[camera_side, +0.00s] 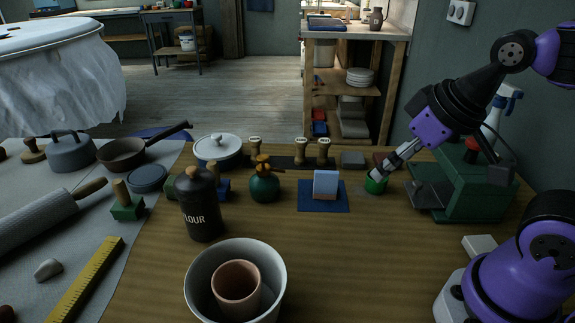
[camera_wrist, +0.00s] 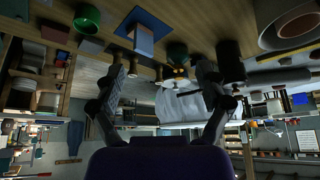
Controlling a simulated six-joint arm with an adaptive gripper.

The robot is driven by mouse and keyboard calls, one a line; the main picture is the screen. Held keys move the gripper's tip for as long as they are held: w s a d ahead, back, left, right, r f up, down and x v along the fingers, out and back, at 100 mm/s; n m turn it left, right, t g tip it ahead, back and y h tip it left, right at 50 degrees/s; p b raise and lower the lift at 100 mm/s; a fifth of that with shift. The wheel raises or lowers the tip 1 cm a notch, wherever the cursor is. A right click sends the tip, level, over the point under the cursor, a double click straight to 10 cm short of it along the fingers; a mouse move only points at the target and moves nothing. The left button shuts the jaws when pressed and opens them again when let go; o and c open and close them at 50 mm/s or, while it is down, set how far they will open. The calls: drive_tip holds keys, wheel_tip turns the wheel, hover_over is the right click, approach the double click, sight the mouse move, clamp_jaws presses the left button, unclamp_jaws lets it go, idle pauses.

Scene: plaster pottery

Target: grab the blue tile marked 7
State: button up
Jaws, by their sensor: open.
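A light-blue tile (camera_side: 326,183) stands upright on a dark blue mat (camera_side: 310,205) in the middle of the table, with a tan piece at its foot. I cannot read a 7 on it. In the wrist view the tile (camera_wrist: 146,40) shows at the top, over the blue mat (camera_wrist: 140,15). My gripper (camera_side: 380,173) is to the right of the tile in the side view, tilted down at a small green cup (camera_side: 375,187). In the wrist view my gripper (camera_wrist: 160,68) has its fingers spread, with nothing held between them.
A round green pot (camera_side: 264,188) and a dark flour canister (camera_side: 201,212) stand left of the tile. A white bowl (camera_side: 197,293) with a terracotta cup (camera_side: 237,287) is at the front. A green machine (camera_side: 470,190) stands at right. The table in front of the mat is clear.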

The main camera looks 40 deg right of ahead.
drive_tip(key=shift+c, duration=1.4)
drive_tip(key=n+t+y, duration=0.1)
drive_tip(key=n+y, duration=0.5)
drive_tip(key=n, duration=0.2)
approach(318, 193)
drive_tip(key=shift+n, duration=0.3)
drive_tip(key=x, duration=0.5)
drive_tip(key=w+r+x, duration=0.1)
drive_tip(key=x, duration=0.2)
drive_tip(key=shift+w+a+f, duration=0.15)
drive_tip(key=shift+a, duration=0.05)
